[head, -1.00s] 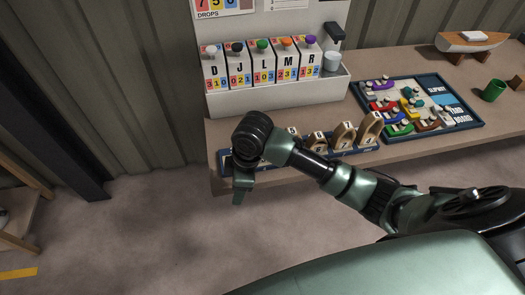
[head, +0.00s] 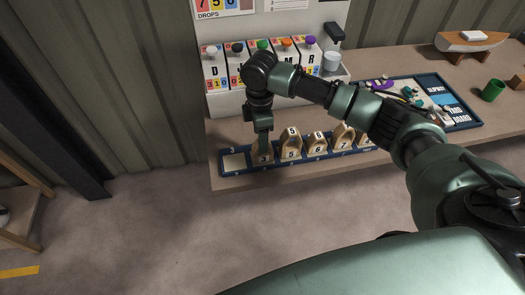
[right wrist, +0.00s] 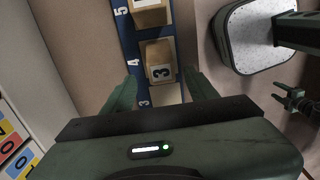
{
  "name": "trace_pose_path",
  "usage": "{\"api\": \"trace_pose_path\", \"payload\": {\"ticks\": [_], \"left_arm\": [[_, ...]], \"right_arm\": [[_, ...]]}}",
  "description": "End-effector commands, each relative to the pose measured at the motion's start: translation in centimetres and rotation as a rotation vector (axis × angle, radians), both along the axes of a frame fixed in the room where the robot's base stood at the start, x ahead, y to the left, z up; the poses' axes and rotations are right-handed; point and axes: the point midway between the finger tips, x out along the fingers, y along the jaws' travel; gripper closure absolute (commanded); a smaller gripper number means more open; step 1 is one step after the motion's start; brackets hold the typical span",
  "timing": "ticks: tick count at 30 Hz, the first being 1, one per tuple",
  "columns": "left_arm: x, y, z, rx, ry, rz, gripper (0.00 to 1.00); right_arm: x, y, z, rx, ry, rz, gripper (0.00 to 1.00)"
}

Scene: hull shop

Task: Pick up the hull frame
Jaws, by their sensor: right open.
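The wooden hull frame numbered 3 (right wrist: 160,62) stands in a blue numbered rack (head: 232,173) along the bench's front edge. My right gripper (head: 262,156) points down over that frame in the head view, hiding most of it. In the right wrist view its two fingers (right wrist: 162,90) are spread apart, with the frame just ahead of the gap. I cannot tell whether they touch it. A small dark green part, seemingly my left gripper (right wrist: 297,101), shows at the right edge there; its jaws are unclear.
Frames numbered 5 (head: 291,146), 6 (head: 317,146) and 7 (head: 342,139) stand close to the right in the rack. The leftmost rack slot is empty. A white dispenser (head: 225,103) stands behind. A blue board (head: 462,116) lies to the right, partly behind my arm.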

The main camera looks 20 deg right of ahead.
Motion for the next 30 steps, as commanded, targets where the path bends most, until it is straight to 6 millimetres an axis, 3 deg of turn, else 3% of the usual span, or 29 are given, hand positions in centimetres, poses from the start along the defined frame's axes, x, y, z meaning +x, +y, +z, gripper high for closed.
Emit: {"api": "trace_pose_path", "payload": {"ticks": [3,7,16,22,30], "left_arm": [[0.0,0.0,1.2,0.0,0.0,0.0,0.46],[0.0,0.0,1.3,0.0,0.0,0.0,0.46],[0.0,0.0,1.3,0.0,0.0,0.0,0.46],[0.0,0.0,1.3,0.0,0.0,0.0,0.46],[0.0,0.0,1.3,0.0,0.0,0.0,0.46]], "right_arm": [[-0.6,-0.6,-1.6,-0.003,0.004,-0.002,0.42],[-0.4,-0.5,-3.3,-0.001,0.001,-0.001,0.42],[-0.4,-0.5,-3.9,-0.001,-0.001,0.0,0.42],[-0.4,-0.5,-3.9,-0.001,-0.001,0.0,0.97],[-0.4,-0.5,-3.8,0.0,-0.002,0.0,1.0]]}}
